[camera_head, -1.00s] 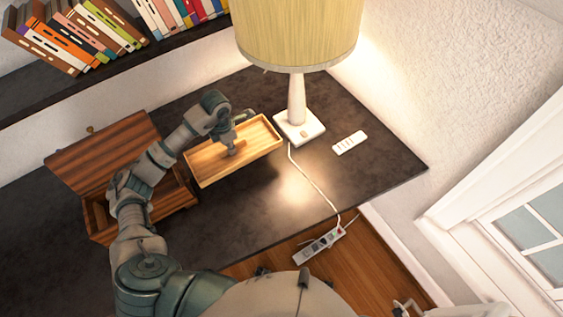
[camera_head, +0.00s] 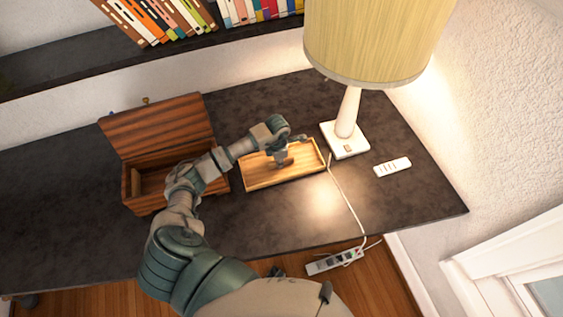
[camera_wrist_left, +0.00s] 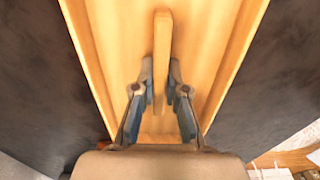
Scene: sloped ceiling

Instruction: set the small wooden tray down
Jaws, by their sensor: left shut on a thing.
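The small wooden tray (camera_head: 262,175) is a pale, shallow rectangle between the open wooden box and the lamp base. It is level with the dark desk, on it or just above; I cannot tell whether it touches. My left gripper (camera_head: 282,160) reaches down into its middle. In the left wrist view the tray (camera_wrist_left: 116,40) fills the centre, with an upright wooden bar (camera_wrist_left: 162,45) along its middle. The left fingers (camera_wrist_left: 160,92) are shut on this bar, one on each side. My right gripper is not in view.
A wooden box (camera_head: 135,180) with its lid raised stands left of the tray. A lamp (camera_head: 345,140) and a white remote (camera_head: 392,167) are to the right. A power strip (camera_head: 333,262) lies beyond the desk's front edge. The desk (camera_head: 390,210) is bare in front.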

